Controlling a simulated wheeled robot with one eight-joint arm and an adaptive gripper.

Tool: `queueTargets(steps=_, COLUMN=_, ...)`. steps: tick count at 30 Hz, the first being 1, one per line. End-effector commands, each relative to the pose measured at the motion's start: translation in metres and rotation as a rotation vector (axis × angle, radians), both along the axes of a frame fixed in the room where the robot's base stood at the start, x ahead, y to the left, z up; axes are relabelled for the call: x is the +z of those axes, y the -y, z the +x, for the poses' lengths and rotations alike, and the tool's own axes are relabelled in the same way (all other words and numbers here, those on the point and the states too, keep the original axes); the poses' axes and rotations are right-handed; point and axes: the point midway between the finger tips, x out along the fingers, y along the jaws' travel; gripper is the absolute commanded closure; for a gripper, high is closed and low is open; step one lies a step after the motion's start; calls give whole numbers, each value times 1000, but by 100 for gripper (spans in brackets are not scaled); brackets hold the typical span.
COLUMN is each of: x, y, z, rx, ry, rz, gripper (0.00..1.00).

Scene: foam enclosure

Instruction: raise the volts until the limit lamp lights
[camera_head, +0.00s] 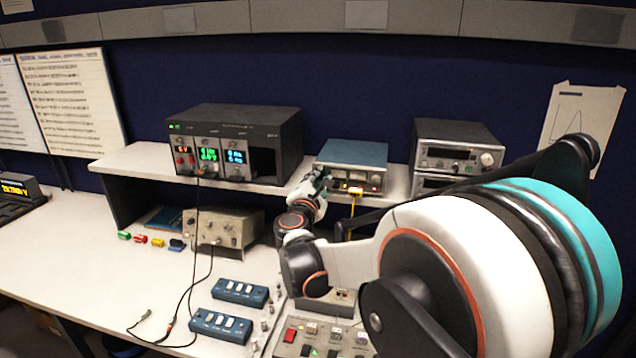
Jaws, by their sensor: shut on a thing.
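A teal-topped instrument (352,153) stands on the shelf, right of centre, with a small meter, knobs and a yellow plug (356,191) on its front. My gripper (322,177) is at the left end of that front, seen small and partly from behind. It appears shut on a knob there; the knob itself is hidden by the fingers. I cannot make out a limit lamp or whether one is lit.
A black rack unit (235,118) with lit red, green and blue displays stands left on the shelf (140,162). Grey instruments (455,135) stand right. Below are a beige box (222,228), blue switch boxes (240,292), loose cables and a switch panel (322,335).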

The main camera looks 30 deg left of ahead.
Motion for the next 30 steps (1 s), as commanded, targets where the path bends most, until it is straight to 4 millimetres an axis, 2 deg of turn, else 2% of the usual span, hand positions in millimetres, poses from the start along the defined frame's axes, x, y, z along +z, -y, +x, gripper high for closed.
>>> queueTargets(steps=16, x=0, y=0, z=0, rx=-1, ry=-8, rz=30, gripper=100)
queueTargets(steps=17, x=0, y=0, z=0, rx=-1, ry=-8, rz=30, gripper=77)
queueTargets(steps=19, x=0, y=0, z=0, rx=-1, ry=-8, rz=30, gripper=61)
queueTargets(steps=20, x=0, y=0, z=0, rx=-1, ry=-8, rz=30, gripper=59)
queueTargets(steps=30, x=0, y=0, z=-2, rx=0, ry=-7, rz=29, gripper=59)
